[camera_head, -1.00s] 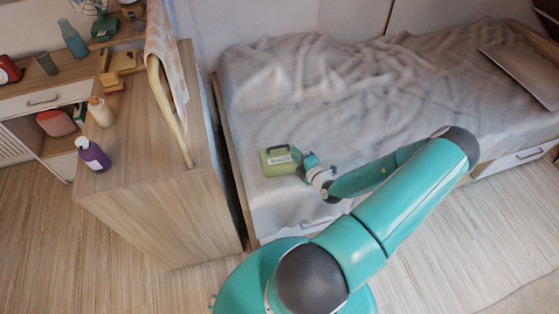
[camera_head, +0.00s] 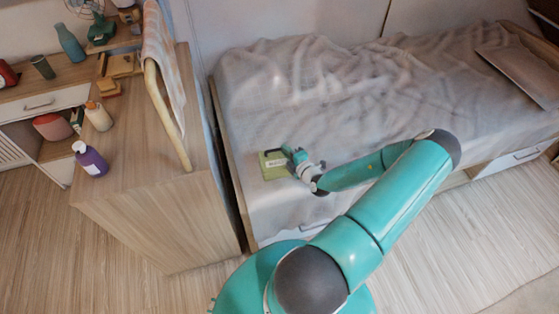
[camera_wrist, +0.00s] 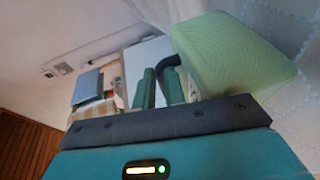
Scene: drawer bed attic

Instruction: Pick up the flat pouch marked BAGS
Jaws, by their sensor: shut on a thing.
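The flat pouch (camera_head: 272,167) is light green with a pale label, its lettering too small to read surely, and a dark handle loop at its top. It is at the left end of the bed in the head view. My gripper (camera_head: 287,151) is at its upper right edge, shut on it at the handle. In the wrist view the pouch (camera_wrist: 232,50) fills the upper right as a plain green block. The dark handle curves beside the teal fingers of my gripper (camera_wrist: 155,88). I cannot tell whether the pouch touches the blanket.
The bed (camera_head: 390,85) has a rumpled grey blanket and is clear around the pouch. A wooden cabinet (camera_head: 150,215) stands close to its left. A purple bottle (camera_head: 91,160) and a cream bottle (camera_head: 98,117) stand left of a towel on a rail (camera_head: 165,50).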

